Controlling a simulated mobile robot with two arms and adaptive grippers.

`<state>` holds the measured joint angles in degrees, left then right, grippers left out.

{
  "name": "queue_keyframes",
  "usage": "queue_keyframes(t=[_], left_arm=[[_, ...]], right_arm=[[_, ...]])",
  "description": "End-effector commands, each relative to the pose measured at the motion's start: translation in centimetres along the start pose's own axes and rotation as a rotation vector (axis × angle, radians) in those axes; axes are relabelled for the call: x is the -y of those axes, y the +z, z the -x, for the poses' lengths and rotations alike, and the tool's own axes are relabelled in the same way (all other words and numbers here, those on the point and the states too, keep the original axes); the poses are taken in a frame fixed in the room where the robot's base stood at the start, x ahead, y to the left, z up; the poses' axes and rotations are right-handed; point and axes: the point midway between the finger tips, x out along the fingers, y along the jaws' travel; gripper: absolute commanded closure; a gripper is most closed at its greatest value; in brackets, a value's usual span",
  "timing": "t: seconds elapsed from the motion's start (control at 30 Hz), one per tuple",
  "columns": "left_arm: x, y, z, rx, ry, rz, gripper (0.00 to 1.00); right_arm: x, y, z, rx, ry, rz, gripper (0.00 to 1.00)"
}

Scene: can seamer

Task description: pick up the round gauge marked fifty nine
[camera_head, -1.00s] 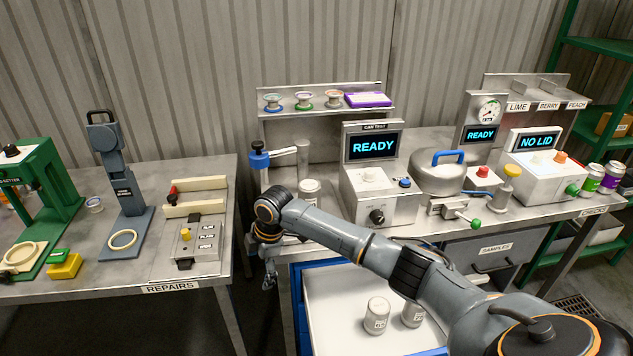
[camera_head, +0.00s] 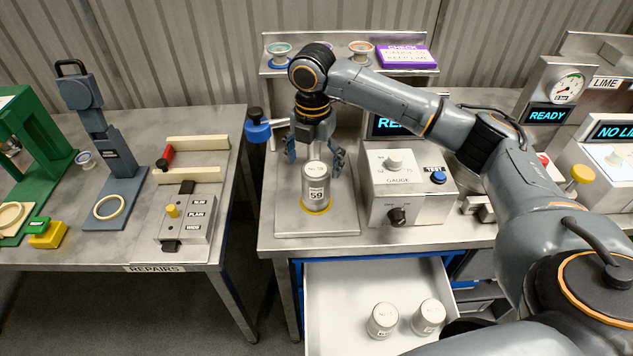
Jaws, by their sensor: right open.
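The round gauge marked 59 (camera_head: 316,188) is a silver cylinder standing upright on a yellow ring on a metal plate (camera_head: 285,221), at the left end of the middle bench. My right gripper (camera_head: 314,158) points down just above and behind the gauge's top. Its dark fingers are spread to either side, open and empty. I cannot tell whether either finger touches the gauge. My left gripper is out of view.
A gauge box (camera_head: 408,188) with knobs stands close to the right of the plate. A blue-capped post (camera_head: 257,128) is at the left. An open white drawer (camera_head: 336,290) below holds two silver cans (camera_head: 382,320). The shelf (camera_head: 300,70) behind carries small spools.

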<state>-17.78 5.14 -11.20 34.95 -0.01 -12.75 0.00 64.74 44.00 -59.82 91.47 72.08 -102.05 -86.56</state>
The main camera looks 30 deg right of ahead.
Motion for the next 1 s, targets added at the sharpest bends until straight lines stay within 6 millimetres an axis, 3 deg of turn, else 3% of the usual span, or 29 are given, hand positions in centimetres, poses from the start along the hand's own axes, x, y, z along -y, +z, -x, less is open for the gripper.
queue_keyframes(t=[0.4,0.6,0.87,1.0], left_arm=[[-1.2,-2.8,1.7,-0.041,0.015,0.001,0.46],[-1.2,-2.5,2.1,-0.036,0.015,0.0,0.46],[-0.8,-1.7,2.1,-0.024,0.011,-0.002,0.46],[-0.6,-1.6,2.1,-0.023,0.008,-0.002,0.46]], right_arm=[[0.4,0.2,-4.2,-0.001,-0.003,-0.004,0.12],[0.4,0.2,-6.8,0.0,0.0,-0.002,0.12],[0.4,0.2,-7.2,0.001,0.001,-0.001,0.12],[0.4,0.2,-7.2,0.001,0.002,-0.002,0.37]])
